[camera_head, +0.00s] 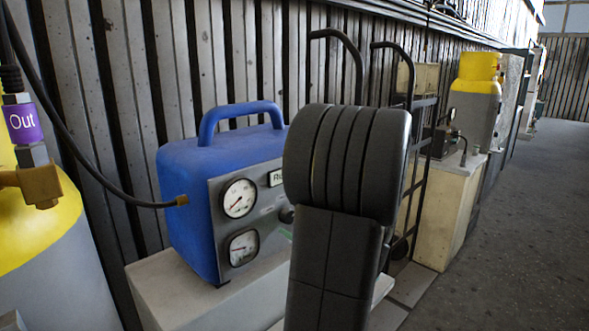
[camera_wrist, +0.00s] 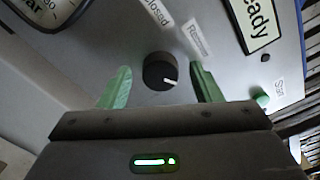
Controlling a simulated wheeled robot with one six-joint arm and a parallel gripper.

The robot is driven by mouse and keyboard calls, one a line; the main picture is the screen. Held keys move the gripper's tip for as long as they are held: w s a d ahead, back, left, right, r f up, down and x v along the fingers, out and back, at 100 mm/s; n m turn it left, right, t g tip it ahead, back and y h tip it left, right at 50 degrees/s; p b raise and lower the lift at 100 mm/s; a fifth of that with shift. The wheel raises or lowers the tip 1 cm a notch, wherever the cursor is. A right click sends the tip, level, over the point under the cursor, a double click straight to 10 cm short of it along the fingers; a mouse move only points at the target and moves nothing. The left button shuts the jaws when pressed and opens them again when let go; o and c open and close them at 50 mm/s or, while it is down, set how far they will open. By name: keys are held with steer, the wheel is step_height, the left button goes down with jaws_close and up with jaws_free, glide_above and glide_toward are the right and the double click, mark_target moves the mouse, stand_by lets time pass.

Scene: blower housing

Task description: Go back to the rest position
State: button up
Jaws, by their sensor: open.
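My gripper (camera_wrist: 160,87) shows in the wrist view with its two green fingers apart. Between and beyond the fingertips is a black knob (camera_wrist: 160,72) with a white mark, on a grey panel (camera_wrist: 130,30). The fingers stand either side of the knob; I cannot tell how far from it they are. In the head view my dark arm stands in front of the blue machine (camera_head: 185,190), and my gripper is hidden there. The machine has two round gauges, the upper one (camera_head: 239,198) and the lower one (camera_head: 243,247).
The machine sits on a pale block (camera_head: 165,292). A yellow and grey cylinder (camera_head: 50,265) stands at the left, with a black hose (camera_head: 100,190) running to the machine. A hand truck (camera_head: 420,150) and a beige cabinet (camera_head: 450,210) stand behind my arm. Open floor (camera_head: 530,230) lies right.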

steer(key=shift+d, duration=0.1)
steer(key=v, duration=1.4)
steer(key=x, duration=1.4)
steer(key=shift+a+f, duration=0.15)
steer(key=shift+a, duration=0.05)
steer(key=shift+d+f+n+b, duration=0.1)
steer(key=shift+n+b, duration=0.55)
steer(key=shift+n, duration=0.05)
steer(key=n+b, duration=0.1)
steer(key=n, duration=0.1)
steer(key=shift+n, duration=0.4)
steer(key=n+b, duration=0.2)
steer(key=n, duration=0.8)
steer(key=shift+r+p, duration=0.2)
steer(key=shift+p, duration=0.15)
steer(key=n+p, duration=0.1)
steer(key=n, duration=0.2)
steer(key=shift+n, duration=0.3)
steer(key=shift+n+p, duration=0.3)
steer(key=shift+p, duration=0.1)
